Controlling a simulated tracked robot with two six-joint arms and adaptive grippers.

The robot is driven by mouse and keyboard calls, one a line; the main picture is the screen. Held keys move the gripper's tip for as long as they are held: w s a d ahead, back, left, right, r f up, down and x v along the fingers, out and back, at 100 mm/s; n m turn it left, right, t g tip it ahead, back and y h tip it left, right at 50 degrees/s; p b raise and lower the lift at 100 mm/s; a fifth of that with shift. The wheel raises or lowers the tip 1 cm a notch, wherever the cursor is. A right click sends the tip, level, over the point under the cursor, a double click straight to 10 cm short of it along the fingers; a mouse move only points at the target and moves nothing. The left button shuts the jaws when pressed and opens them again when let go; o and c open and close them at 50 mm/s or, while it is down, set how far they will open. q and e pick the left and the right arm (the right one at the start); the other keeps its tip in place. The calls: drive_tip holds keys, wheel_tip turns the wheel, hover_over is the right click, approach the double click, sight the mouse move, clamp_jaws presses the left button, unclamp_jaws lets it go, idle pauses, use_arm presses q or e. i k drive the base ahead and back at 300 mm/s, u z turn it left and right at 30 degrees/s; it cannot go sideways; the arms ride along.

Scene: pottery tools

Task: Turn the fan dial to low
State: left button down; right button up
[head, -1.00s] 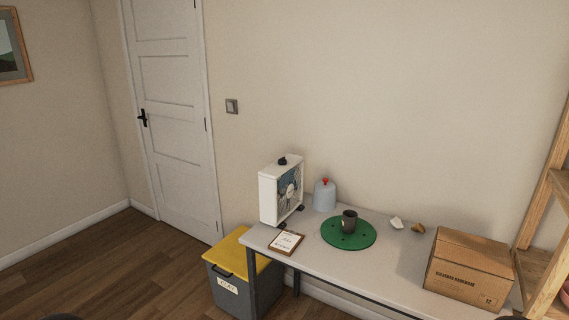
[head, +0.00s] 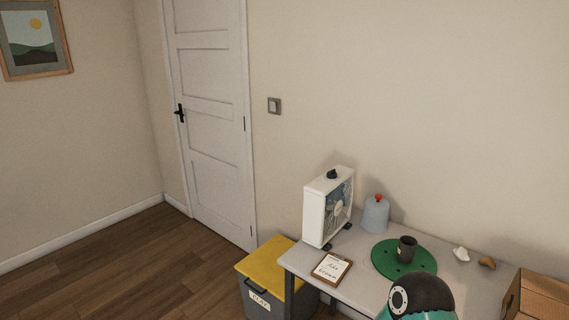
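A white box fan (head: 328,207) stands upright at the left end of the grey table (head: 362,271), against the wall side. Its black dial (head: 332,174) sits on top of the casing; its setting is too small to read. A teal and black part of my own arm shows at the bottom right, in front of the table. Neither gripper's fingers show in the head view, so nothing of mine is seen touching the fan.
A green round mat (head: 389,268) with a dark mug (head: 407,249) lies right of the fan. A clipboard (head: 332,267), a cardboard box (head: 540,297) and a yellow-lidded clay bin (head: 268,262) are near. Floor at left is clear.

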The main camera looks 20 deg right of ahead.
sight(332, 174)
drive_tip(key=i, duration=1.15)
drive_tip(key=z, duration=0.65)
